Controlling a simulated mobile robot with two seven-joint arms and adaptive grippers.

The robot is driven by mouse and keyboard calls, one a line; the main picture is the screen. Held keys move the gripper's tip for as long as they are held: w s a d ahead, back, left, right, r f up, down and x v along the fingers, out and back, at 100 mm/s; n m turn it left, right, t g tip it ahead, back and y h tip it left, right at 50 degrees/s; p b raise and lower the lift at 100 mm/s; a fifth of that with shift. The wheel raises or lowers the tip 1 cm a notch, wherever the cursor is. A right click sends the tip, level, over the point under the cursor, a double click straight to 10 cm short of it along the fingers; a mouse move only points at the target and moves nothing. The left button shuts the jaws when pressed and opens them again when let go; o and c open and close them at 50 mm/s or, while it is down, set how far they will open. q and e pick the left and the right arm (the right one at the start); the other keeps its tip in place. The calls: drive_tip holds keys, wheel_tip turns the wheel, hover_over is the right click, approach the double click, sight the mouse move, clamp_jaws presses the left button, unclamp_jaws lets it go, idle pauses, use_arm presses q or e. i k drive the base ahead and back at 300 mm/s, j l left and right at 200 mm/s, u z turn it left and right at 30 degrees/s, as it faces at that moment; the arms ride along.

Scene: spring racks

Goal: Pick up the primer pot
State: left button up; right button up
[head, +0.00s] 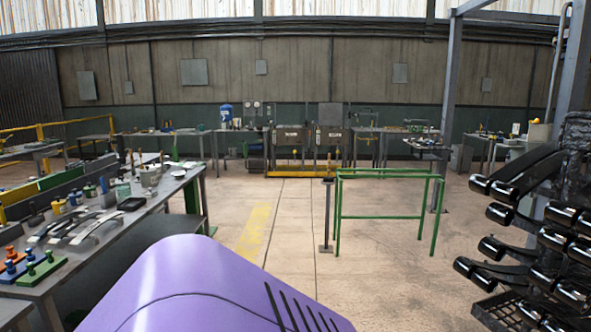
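I cannot tell for certain which thing is the primer pot. A small pale grey pot (149,177) stands on the left workbench (150,216), among bottles and tools, toward its far end. Several small blue and yellow bottles (75,197) stand nearer on the same bench. Neither of my grippers is in view, and nothing in this view shows a gripper touching the bench items.
A green rail frame (385,216) and a thin post (327,215) stand ahead. The concrete floor (285,250) is open between.

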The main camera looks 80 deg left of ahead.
sight(110, 179)
drive_tip(key=u, duration=3.8)
